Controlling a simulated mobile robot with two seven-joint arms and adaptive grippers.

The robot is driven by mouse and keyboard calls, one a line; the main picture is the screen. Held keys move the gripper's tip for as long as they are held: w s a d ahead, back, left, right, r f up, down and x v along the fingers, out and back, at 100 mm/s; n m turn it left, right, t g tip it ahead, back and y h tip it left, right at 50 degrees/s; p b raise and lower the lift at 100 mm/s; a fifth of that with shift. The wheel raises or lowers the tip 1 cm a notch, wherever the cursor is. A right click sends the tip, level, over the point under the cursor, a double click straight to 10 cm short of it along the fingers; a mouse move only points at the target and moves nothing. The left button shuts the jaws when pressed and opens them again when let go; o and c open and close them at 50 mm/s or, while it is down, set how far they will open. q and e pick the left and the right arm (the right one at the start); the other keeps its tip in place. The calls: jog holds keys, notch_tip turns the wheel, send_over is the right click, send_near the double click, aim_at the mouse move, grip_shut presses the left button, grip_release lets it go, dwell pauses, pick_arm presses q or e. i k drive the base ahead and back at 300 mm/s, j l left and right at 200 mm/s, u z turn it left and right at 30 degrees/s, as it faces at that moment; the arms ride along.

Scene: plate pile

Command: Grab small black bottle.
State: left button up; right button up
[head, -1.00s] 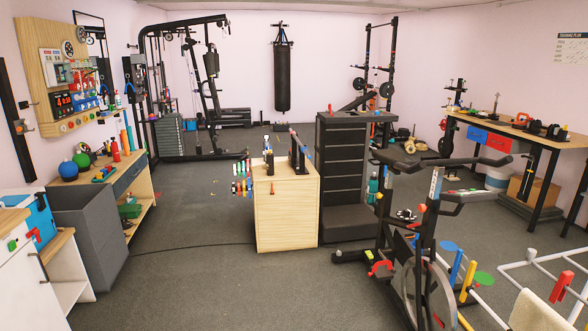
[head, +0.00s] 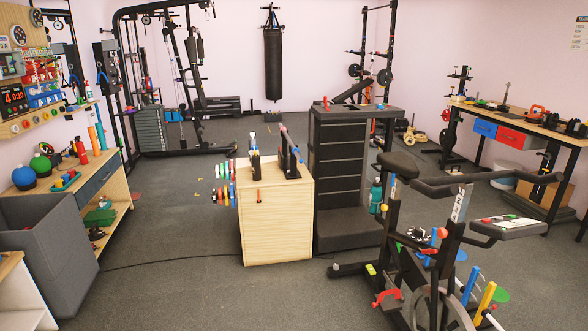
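A small dark upright object (head: 255,167) stands on top of the light wooden cabinet (head: 276,222) near its left side. It may be the small black bottle, but it is too small to be sure. A white and blue bottle (head: 252,142) shows just behind it. A larger black object (head: 290,165) with a slanted bar stands to its right on the same top. Neither of my grippers shows in the head view.
A black drawer tower (head: 338,175) stands right of the cabinet, and an exercise bike (head: 430,240) is at the front right. A grey bin (head: 45,250) and wooden shelf unit (head: 110,195) line the left. Grey floor (head: 170,285) is open before the cabinet, with a thin cable across it.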

aim_at(255, 160)
jog(key=i, duration=3.45)
